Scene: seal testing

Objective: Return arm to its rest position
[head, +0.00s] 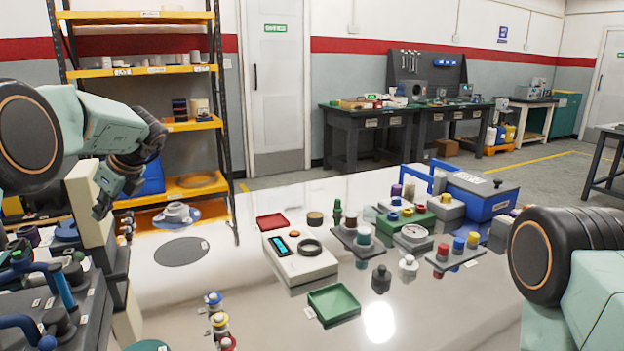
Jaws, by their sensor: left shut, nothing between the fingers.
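My left arm comes in from the left, bent over the table's left part. Its dark gripper (104,207) points down beside a cream upright post and is shut and empty, clear of the table top. My right arm shows only as a dark joint and a pale green link at the lower right; its gripper is out of view. The table (215,275) is glossy and pale.
A white instrument with a teal screen (300,258), a red tray (272,222), a green tray (333,303) and a blue case (478,195) stand on the table. A grey fixture with blue handles (60,305) is at the lower left. The table's left middle is mostly clear.

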